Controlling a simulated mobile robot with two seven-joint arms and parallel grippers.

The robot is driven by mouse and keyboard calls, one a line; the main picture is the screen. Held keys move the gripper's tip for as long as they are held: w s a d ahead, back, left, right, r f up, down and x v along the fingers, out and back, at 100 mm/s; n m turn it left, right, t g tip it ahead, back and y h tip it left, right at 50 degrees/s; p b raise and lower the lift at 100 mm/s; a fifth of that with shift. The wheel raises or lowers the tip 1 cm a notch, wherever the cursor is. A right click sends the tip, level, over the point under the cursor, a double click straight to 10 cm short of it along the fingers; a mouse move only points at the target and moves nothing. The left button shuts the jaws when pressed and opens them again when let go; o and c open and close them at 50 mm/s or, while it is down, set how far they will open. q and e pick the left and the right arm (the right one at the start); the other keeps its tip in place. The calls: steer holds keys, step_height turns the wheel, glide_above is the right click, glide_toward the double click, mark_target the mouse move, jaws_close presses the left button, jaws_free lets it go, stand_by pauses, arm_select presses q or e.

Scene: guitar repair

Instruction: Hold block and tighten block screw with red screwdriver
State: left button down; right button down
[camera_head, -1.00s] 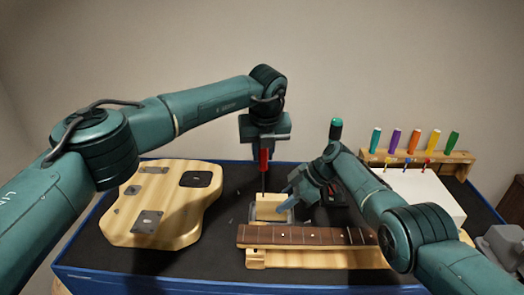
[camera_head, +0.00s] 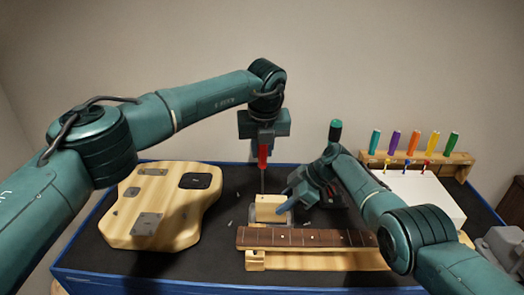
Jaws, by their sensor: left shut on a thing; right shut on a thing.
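My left gripper (camera_head: 263,145) is shut on the red screwdriver (camera_head: 263,157) and holds it upright, shaft down. The screwdriver tip ends at the back edge of the wooden block (camera_head: 270,209); whether it touches a screw is too small to tell. The pale wooden block lies on the dark mat in the middle. My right gripper (camera_head: 285,203) reaches in from the right, low beside the block, and is shut on it. The block screw itself cannot be made out.
A guitar neck (camera_head: 305,238) lies on a wooden support in front of the block. The guitar body (camera_head: 165,210) lies at left. A screwdriver rack (camera_head: 455,157) with several colored handles and a white box (camera_head: 432,192) stand at right.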

arm_select(q)
steer(key=shift+r, duration=2.7)
arm_select(e)
steer(key=c, duration=1.1)
jaws_free()
steer(key=shift+o, duration=0.2)
arm_select(q)
steer(key=shift+f, duration=0.15)
